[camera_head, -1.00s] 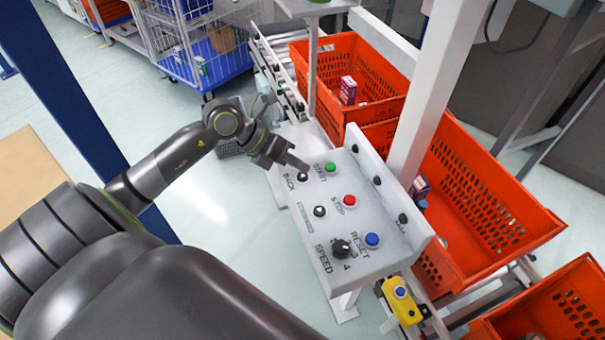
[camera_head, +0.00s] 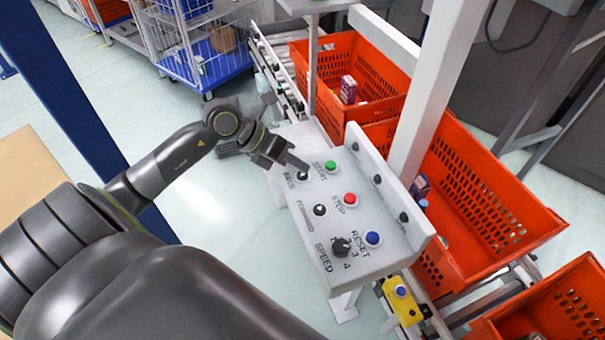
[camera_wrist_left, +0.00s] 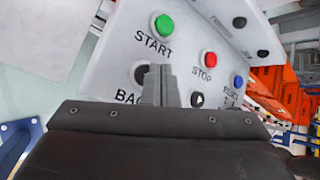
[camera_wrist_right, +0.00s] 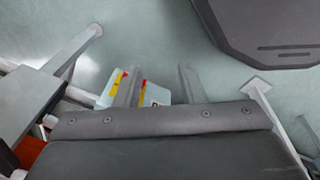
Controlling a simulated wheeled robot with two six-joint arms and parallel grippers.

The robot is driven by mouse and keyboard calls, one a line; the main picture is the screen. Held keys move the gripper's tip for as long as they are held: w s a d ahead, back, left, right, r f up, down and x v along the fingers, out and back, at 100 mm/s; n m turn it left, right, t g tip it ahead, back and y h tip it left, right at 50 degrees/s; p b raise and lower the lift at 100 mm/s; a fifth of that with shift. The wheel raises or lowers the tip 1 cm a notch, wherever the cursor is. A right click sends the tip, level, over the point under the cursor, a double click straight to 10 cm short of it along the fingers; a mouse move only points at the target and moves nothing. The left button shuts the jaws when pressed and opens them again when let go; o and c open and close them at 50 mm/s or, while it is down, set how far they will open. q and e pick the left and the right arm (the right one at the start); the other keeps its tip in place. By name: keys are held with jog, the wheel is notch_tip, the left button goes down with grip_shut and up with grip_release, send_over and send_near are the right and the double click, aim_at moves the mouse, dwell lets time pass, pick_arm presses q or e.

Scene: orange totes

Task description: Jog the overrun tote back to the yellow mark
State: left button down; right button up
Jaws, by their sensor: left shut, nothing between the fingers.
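Orange totes stand in a row on the conveyor: a far tote (camera_head: 372,58), a middle tote (camera_head: 500,190) and a near tote (camera_head: 560,305) cut by the frame edge. The pictures do not make clear which one overran, and I cannot identify the yellow mark. My left gripper (camera_head: 304,166) is shut and empty, with its tips at the black BACK button (camera_head: 303,177) on the grey control panel (camera_head: 370,262). The left wrist view shows the fingers (camera_wrist_left: 160,84) partly over that button; contact is unclear. My right gripper (camera_wrist_right: 158,88) is open, seen only in the right wrist view.
The panel also has a green START button (camera_head: 331,167), a red STOP button (camera_head: 350,199), a blue RESET button (camera_head: 373,238) and a speed knob (camera_head: 341,246). A white post (camera_head: 425,100) rises behind it. A yellow button box (camera_head: 403,304) sits below.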

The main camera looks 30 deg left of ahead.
aim_at(298, 175)
pick_arm(q)
jog(key=shift+f, duration=0.15)
jog(key=shift+f+b, duration=0.45)
jog(key=shift+b, duration=0.05)
dwell(0.6)
dwell(0.3)
jog(key=shift+r+p, duration=0.6)
jog(key=shift+r, duration=0.3)
jog(key=shift+r+p, duration=1.8)
jog(key=shift+r, duration=0.75)
